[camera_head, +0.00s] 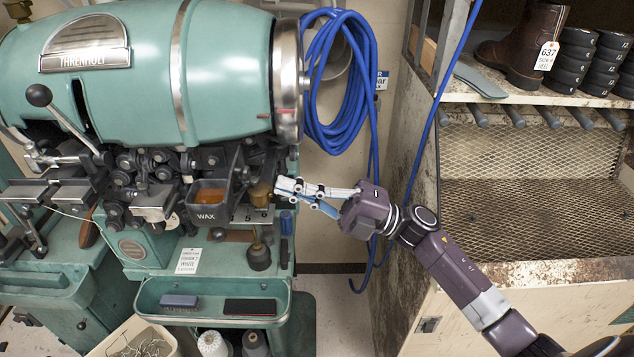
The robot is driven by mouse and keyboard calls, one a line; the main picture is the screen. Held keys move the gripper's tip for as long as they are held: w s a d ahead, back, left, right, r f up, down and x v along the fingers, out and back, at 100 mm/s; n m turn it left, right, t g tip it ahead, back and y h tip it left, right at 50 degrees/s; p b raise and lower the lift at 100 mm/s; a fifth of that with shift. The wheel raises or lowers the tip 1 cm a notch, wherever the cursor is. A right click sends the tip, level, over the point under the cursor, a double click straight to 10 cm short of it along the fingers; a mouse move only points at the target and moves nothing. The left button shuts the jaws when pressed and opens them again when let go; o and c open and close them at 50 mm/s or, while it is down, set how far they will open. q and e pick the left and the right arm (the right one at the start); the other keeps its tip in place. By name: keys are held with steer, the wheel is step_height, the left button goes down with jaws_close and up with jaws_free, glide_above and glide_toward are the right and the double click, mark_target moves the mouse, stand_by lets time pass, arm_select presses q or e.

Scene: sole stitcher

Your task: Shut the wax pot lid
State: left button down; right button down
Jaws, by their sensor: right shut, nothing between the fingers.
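The wax pot (209,213) is a dark box marked WAX on the front of the green stitching machine. Its top is open and amber wax (209,196) shows inside. A dark, narrow plate, which looks like the raised lid (234,172), stands steeply at the pot's right side. My right gripper (278,188) is shut and empty, right of the pot and lid. Its fingertips point left, close to a brass-coloured fitting (262,193); I cannot tell whether they touch it. My left gripper is not in view.
The green machine body (150,70) overhangs the pot. A black ball-ended lever (39,96) is at the left. A green tray (213,320) sits below. Coiled blue hose (340,80) hangs behind, and a mesh-fronted cabinet (530,185) stands at the right.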

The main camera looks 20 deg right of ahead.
mark_target(265, 191)
steer(key=p+x, duration=0.2)
steer(key=x, duration=0.3)
steer(key=shift+w, duration=0.15)
